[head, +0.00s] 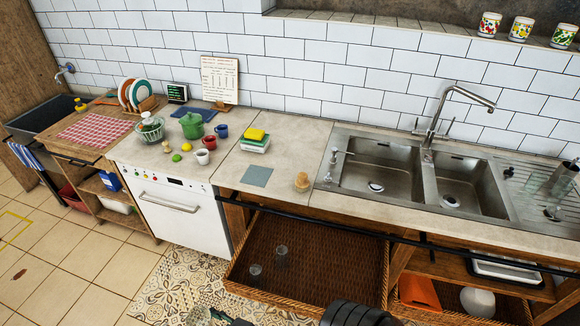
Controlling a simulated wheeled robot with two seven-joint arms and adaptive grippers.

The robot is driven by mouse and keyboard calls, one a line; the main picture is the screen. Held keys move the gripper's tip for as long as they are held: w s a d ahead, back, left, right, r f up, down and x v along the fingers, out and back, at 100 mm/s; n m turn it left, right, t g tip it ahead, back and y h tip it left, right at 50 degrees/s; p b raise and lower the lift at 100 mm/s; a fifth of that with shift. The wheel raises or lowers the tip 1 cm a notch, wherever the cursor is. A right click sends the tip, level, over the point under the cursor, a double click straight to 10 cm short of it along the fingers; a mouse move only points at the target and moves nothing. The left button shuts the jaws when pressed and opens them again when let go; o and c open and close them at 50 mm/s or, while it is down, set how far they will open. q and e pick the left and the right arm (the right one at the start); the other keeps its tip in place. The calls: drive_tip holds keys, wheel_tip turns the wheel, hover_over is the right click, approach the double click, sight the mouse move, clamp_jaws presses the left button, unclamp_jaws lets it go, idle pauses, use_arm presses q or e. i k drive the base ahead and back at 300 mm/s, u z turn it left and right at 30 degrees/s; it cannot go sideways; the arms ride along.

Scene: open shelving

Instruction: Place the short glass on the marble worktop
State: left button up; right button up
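Two small clear glasses stand apart in the open wicker drawer under the worktop. The front left glass (255,270) looks shorter than the back glass (282,251), though both are small in view. The pale stone worktop (290,152) runs along the wall above the drawer. It has bare room between the green pot and the sink. At the bottom edge, a dark arm part of mine comes in, with what looks like part of my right gripper (214,315) left of it. It is cut off by the frame, below and apart from the glasses. My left gripper is not in view.
The wicker drawer (330,262) is pulled out. On the worktop are a grey square (257,176), a wooden brush (302,182), stacked sponges (255,139), mugs (203,156) and a green pot (192,125). A double sink (383,175) with a tall tap is at right.

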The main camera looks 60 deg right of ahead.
sight(279, 179)
drive_tip(key=z, duration=0.65)
drive_tip(key=i, duration=1.2)
drive_tip(key=z, duration=1.55)
drive_tip(key=i, duration=0.55)
drive_tip(key=z, duration=0.5)
